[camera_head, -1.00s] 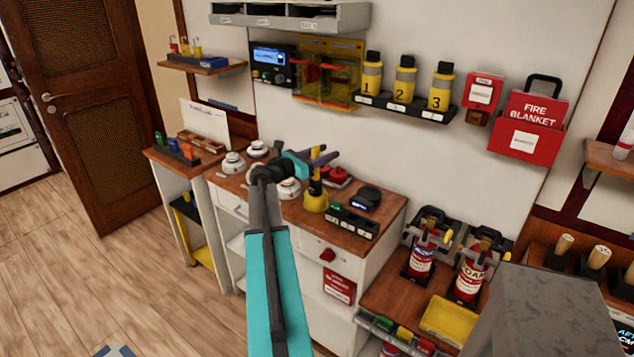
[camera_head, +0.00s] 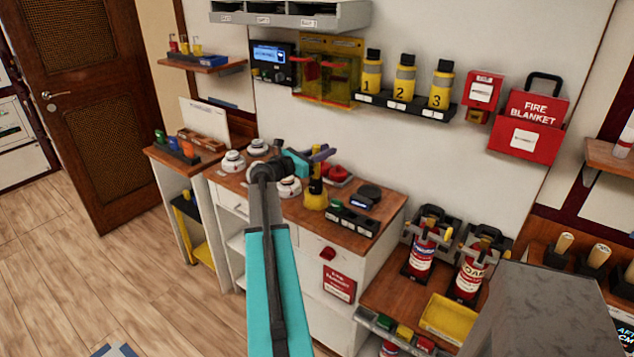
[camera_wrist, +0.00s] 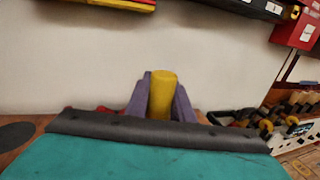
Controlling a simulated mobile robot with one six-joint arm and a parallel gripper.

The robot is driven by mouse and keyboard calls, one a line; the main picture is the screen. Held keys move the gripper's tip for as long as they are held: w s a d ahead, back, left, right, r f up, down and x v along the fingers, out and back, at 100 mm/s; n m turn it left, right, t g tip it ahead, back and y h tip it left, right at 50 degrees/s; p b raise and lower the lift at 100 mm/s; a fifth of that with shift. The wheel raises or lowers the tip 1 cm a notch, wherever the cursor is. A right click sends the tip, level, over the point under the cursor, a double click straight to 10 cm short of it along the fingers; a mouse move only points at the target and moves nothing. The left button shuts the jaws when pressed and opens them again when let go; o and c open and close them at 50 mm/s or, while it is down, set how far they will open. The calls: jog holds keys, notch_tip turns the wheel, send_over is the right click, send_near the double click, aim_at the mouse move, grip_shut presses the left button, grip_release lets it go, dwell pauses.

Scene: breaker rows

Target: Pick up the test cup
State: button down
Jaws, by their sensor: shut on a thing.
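The test cup (camera_head: 316,197) has a wide yellow base and a darker upright stem. It is upright over the wooden counter at the front of the wall. My gripper (camera_head: 321,155) has purple fingers and is shut on the upper part of the cup. In the wrist view, the cup's yellow top (camera_wrist: 163,92) stands between my two purple fingers (camera_wrist: 160,104). The fingers hide part of the stem, and I cannot tell whether the base still touches the counter.
White round detectors (camera_head: 233,162) stand left of the cup on the counter (camera_head: 293,208). A red item (camera_head: 339,173) is just behind it. Numbered yellow bottles (camera_head: 404,78) sit on a shelf above.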

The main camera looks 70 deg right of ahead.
jog(key=shift+r, duration=0.15)
jog(key=w+a+r+b, duration=0.2)
jog(key=a, duration=0.5)
jog(key=w+a+r+b, duration=0.1)
jog(key=a+r+b, duration=0.1)
jog(key=a, duration=0.6)
jog(key=shift+w+a+r, duration=0.3)
jog(key=shift+w+r, duration=0.1)
dwell(0.8)
